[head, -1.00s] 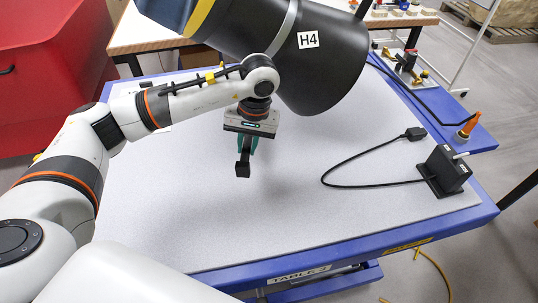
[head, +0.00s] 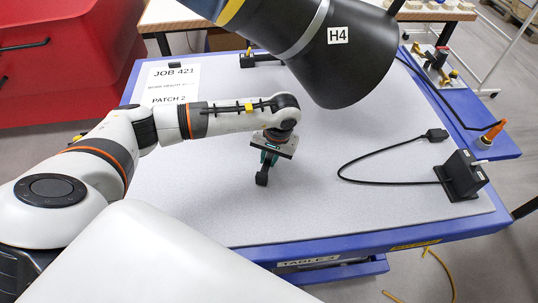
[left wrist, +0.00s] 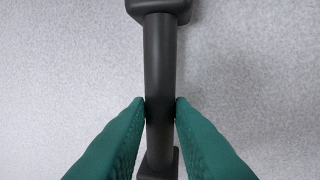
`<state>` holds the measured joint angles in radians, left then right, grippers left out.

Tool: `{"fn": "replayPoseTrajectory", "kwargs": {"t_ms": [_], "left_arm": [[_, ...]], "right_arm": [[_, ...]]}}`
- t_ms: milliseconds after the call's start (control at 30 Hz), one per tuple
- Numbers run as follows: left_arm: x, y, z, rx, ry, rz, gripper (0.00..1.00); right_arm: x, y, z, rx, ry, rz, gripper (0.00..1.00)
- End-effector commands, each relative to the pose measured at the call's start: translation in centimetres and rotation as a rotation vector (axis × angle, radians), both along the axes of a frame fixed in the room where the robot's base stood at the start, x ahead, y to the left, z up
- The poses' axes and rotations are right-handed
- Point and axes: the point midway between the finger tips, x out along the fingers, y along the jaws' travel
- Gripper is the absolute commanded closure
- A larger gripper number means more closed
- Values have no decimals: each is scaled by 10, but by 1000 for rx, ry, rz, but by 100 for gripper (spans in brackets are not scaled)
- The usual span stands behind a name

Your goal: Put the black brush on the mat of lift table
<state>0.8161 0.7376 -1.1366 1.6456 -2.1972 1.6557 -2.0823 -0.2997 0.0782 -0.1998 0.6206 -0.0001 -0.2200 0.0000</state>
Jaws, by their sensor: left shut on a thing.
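The black brush (head: 262,179) is in my left gripper (head: 267,160), above the front-middle part of the grey mat (head: 350,225) of the blue lift table. In the left wrist view, the two green fingers (left wrist: 160,108) press on both sides of its dark handle (left wrist: 158,60). The handle runs up and down that picture, with a wider block at each end. The speckled mat (left wrist: 60,60) fills the background there. I cannot tell whether the brush touches the mat. My right gripper is not in view.
A black hood marked H4 (head: 345,60) hangs over the back of the table. A black box (head: 462,177) with a looped cable (head: 345,168) is at the right. A job sheet (head: 170,85) lies back left. The mat around the brush is clear.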

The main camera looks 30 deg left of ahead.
Motion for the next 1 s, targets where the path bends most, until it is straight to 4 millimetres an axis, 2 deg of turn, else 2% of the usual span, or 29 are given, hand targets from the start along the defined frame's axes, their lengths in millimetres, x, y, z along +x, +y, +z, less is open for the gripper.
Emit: {"fn": "replayPoseTrajectory", "kwargs": {"t_ms": [200,233,367,767,867,1000], "left_arm": [[0,0,-4,0,-1,0,100],[0,0,-4,0,0,0,78],[0,0,-3,0,0,1,58],[1,0,3,-1,-1,1,58],[3,-3,17,-1,-7,0,58],[4,-8,46,0,-7,0,58]], "right_arm": [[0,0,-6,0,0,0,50],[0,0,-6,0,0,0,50],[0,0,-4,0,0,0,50],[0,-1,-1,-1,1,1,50],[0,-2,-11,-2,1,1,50],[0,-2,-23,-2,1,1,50]]}}
